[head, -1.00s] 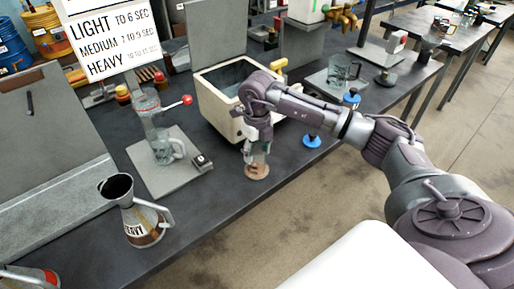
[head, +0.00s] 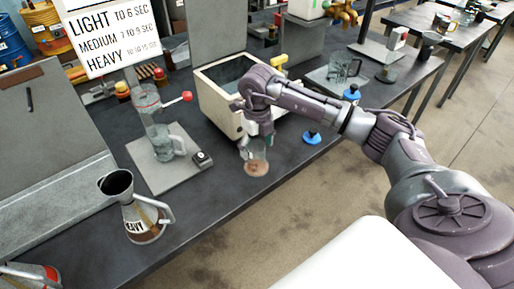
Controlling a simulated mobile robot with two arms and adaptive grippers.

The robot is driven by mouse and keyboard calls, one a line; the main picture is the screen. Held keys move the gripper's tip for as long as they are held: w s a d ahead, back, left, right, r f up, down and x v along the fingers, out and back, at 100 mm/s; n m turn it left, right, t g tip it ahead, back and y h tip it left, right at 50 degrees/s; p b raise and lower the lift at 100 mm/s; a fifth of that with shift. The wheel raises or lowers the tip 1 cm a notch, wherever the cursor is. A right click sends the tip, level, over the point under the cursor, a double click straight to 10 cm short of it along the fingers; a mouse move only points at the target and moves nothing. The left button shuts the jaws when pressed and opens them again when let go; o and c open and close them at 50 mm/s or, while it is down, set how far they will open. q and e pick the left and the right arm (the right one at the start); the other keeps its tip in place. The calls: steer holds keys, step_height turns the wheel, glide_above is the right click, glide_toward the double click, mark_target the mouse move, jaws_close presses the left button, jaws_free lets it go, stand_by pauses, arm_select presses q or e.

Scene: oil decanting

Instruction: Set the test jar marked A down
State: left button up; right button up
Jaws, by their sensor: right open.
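A clear glass test jar (head: 257,167) with brown stuff in its bottom stands upright on the dark bench, close to the front edge. No letter A can be read on it from here. My right gripper (head: 248,144) is open at the upper left of the jar. Its fingers are small and partly overlap the jar's upper part, so I cannot tell whether they touch the glass. My left gripper is not in view.
A cream open-topped box (head: 219,112) stands just behind the gripper. A glass measuring jug (head: 168,146) stands on a grey plate to the left. A metal can marked HEAVY (head: 143,222) stands further left. A blue knob (head: 311,137) lies right of the jar.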

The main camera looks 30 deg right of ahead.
step_height(320, 180, up, 11)
steer(key=b, duration=0.3)
steer(key=shift+r, duration=0.15)
